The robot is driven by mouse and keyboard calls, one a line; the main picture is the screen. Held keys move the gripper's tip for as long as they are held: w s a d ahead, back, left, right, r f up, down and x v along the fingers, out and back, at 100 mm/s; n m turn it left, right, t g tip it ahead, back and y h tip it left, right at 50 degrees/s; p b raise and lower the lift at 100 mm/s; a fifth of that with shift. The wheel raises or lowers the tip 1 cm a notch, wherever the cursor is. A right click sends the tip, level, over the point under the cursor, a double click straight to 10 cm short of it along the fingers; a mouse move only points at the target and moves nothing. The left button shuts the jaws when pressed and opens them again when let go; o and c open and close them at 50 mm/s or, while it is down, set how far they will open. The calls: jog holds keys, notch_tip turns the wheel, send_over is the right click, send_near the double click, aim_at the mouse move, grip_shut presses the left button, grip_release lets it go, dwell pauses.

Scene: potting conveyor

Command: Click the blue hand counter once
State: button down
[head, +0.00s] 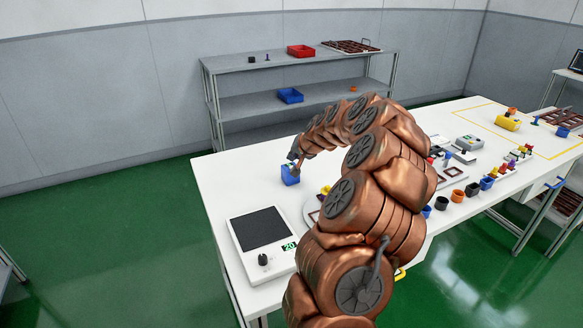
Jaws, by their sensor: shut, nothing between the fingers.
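A small blue block-shaped thing (288,178), which looks like the blue hand counter, stands on the white table near its far left part. My gripper (295,168) is at the end of my copper arm, pointing down right at the top of the blue thing. Its fingers look shut with nothing between them. At this size I cannot tell whether the fingertips touch the counter or hover just over it. The counter's display and button are too small to make out, and my gripper covers part of its top.
A scale-like device (262,240) with a dark plate, knob and green display stands at the table's front left. Several small coloured pots (458,195) and a grey device (468,142) stand to the right. The table (222,180) is clear left of the counter. A grey shelf (235,108) stands behind.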

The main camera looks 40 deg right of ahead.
jog(key=shift+r+p, duration=0.3)
jog(key=shift+r, duration=1.8)
jog(key=shift+a, duration=0.1)
jog(key=a+r+n+g+y, duration=0.1)
jog(key=a+n+y, duration=0.1)
jog(key=a, duration=0.7)
jog(key=a+r+n+y, duration=0.1)
jog(key=a+r+n, duration=0.1)
jog(key=a, duration=0.8)
jog(key=s+a+n+g+y, duration=0.15)
jog(key=s+a, duration=0.25)
jog(key=a, duration=0.4)
jog(key=s+a+n+g, duration=0.2)
jog(key=s+a+n, duration=0.15)
jog(key=a, duration=0.45)
jog(key=s+a+f+n+g+h, duration=0.1)
jog(key=s+a+f+g, duration=0.1)
jog(key=s, duration=1.3)
jog(key=s+a+f+n+g+h, duration=0.1)
jog(key=s+a+g, duration=0.3)
jog(key=s, duration=1.1)
jog(key=a+f, duration=0.1)
jog(key=a, duration=0.2)
jog(key=shift+s+f+n+p, duration=0.15)
jog(key=shift+s+n+p, duration=0.15)
jog(key=shift+n, duration=0.1)
